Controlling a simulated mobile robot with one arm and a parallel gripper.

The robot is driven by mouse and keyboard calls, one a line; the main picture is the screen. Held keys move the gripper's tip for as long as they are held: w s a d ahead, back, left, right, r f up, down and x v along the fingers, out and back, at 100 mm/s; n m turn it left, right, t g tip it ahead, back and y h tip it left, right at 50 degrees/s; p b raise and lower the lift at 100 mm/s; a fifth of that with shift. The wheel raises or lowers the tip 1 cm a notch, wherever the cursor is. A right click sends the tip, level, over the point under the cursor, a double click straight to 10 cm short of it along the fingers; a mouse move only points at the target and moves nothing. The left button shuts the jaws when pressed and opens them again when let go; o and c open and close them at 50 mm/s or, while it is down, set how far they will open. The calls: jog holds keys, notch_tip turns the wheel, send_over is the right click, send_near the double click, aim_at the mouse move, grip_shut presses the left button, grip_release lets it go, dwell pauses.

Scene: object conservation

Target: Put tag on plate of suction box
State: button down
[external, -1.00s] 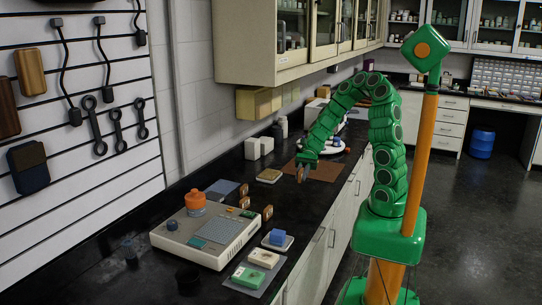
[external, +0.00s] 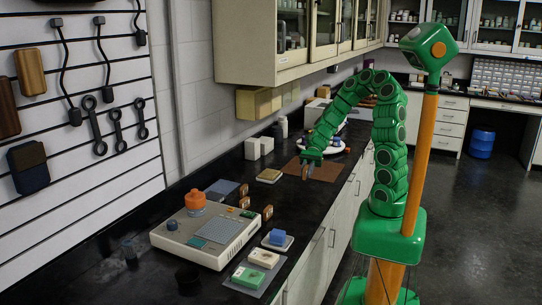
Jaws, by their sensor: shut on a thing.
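The piece is too small to see well. It is above the counter near a brown mat, well beyond the device. Similar brown upright pieces (external: 267,212) stand on the counter along the device's far right side.
A blue block on a white dish (external: 289,242) and a grey mat (external: 238,287) with pale green-and-white blocks lie in front. A round white tray (external: 334,150) is behind my gripper. Cabinets (external: 290,45) overhang the counter.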

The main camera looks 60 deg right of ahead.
jog(key=w+a+r, duration=0.2)
jog(key=a, duration=0.8)
jog(key=w+a+r+t, duration=0.1)
jog(key=w+a+r, duration=0.15)
jog(key=a, duration=0.75)
jog(key=w+a+r, duration=0.2)
jog(key=a, duration=0.8)
send_over(220, 228)
jog(key=shift+m, duration=0.4)
jog(key=f, duration=0.8)
jog(key=shift+s+d+f, duration=0.1)
jog(key=shift+s+f, duration=0.15)
jog(key=shift+f, duration=0.15)
jog(key=shift+w+a+f, duration=0.2)
jog(key=shift+a+f, duration=0.05)
jog(key=shift+f, duration=1.7)
jog(key=shift+f, duration=0.1)
jog(key=c, duration=1.1)
grip_release()
jog(key=shift+o, duration=0.2)
